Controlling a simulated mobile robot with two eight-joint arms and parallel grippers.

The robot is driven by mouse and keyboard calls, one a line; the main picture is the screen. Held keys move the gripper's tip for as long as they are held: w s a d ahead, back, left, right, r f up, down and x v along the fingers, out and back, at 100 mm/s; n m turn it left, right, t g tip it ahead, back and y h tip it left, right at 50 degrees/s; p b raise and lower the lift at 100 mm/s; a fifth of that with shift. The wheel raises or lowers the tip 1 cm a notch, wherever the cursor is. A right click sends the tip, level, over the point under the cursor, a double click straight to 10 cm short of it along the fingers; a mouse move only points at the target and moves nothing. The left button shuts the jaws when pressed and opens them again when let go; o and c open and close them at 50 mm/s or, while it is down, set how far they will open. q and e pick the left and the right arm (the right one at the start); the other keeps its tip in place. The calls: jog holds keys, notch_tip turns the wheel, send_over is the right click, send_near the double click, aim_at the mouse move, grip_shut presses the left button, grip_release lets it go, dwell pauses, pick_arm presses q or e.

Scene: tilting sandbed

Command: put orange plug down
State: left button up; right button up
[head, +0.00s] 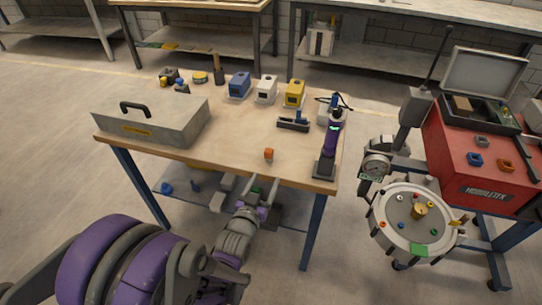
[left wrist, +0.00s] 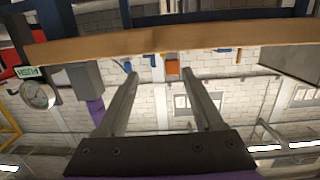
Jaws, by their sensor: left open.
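The orange plug (head: 269,154) sits on the wooden table (head: 230,150) near its front edge. My left gripper (head: 258,196) is in front of the table's front edge, below and apart from the plug. In the left wrist view the picture is upside down; the jaws (left wrist: 160,75) are open and empty. The orange plug (left wrist: 172,67) shows beyond them, against the table edge (left wrist: 160,40). My right gripper is not in view.
A grey case (head: 155,117) stands at the table's left. Blue, white and yellow boxes (head: 294,93) line the back. A purple upright device (head: 330,140) stands at the right corner. A round drum with pegs (head: 414,225) and a red cabinet (head: 480,150) are further right.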

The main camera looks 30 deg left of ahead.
aim_at(268, 154)
pick_arm(q)
jog(key=shift+t+y, duration=0.5)
jog(key=shift+t, duration=0.1)
jog(key=w, duration=0.1)
jog(key=w+a, duration=0.1)
jog(key=w, duration=0.1)
jog(key=w+a+r, duration=0.1)
jog(key=w, duration=0.1)
jog(key=shift+a+r+p, duration=0.1)
jog(key=shift+a+p, duration=0.15)
jog(key=shift+p, duration=0.05)
jog(key=shift+a+r+p+x, duration=0.15)
jog(key=shift+x, duration=1.25)
jog(key=shift+a+r+p+x, duration=0.1)
jog(key=shift+a+p+x, duration=0.05)
jog(key=shift+x, duration=1.2)
jog(key=shift+s, duration=0.1)
grip_shut()
